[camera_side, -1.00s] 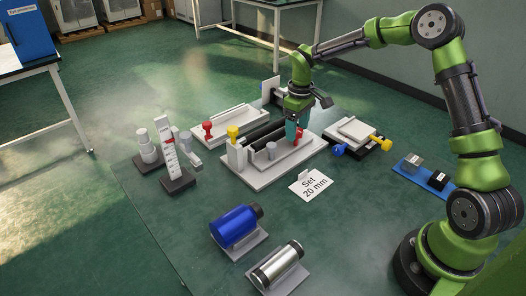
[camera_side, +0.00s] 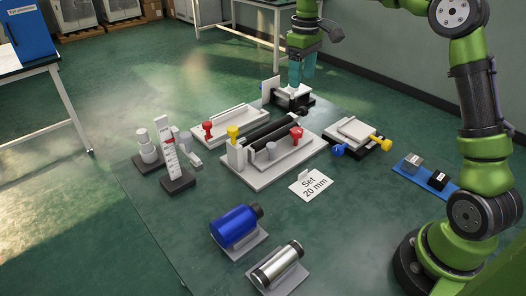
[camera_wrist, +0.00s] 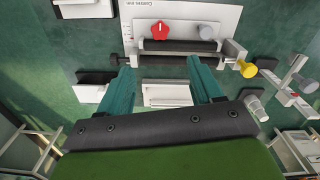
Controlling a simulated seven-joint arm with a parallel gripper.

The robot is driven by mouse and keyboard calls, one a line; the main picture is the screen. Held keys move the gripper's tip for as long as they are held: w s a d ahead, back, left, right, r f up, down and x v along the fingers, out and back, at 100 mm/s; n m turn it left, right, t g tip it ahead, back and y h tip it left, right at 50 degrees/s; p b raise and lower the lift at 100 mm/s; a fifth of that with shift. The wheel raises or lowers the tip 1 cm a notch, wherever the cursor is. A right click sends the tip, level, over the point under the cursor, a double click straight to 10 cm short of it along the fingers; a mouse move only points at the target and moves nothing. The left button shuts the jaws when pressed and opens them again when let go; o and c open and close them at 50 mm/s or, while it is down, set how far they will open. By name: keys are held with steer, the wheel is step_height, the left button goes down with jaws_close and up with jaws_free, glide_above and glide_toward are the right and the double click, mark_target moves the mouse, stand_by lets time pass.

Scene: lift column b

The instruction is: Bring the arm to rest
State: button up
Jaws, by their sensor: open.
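My gripper (camera_side: 302,72) is raised in the air in the side view, above and behind the device with two dark rollers (camera_side: 270,133). Its teal fingers are apart with nothing between them; they also show spread in the wrist view (camera_wrist: 165,88). The device has a red knob (camera_side: 296,133), a grey knob (camera_side: 271,149) and a yellow knob (camera_side: 233,131). In the wrist view the red knob (camera_wrist: 160,31) lies beyond the fingers, clear of them. My arm is bent, with its forearm partly out of the picture at the top.
A white plate device with blue and yellow knobs (camera_side: 352,134) stands right of the rollers. A "Set 20 mm" card (camera_side: 311,184), a blue cylinder (camera_side: 236,226) and a silver cylinder (camera_side: 278,266) lie in front. A ruler stand (camera_side: 172,158) is at left.

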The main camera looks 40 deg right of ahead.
steer(key=shift+r, duration=0.1)
steer(key=s+a+m+t+y, duration=0.1)
steer(key=s+a+m+t, duration=0.2)
steer(key=s, duration=0.9)
steer(key=s+a+r+m+t+y, duration=0.1)
steer(key=s+a+m+t, duration=0.2)
steer(key=s+a, duration=0.4)
steer(key=s+t, duration=0.1)
steer(key=s, duration=0.4)
steer(key=shift+a, duration=0.15)
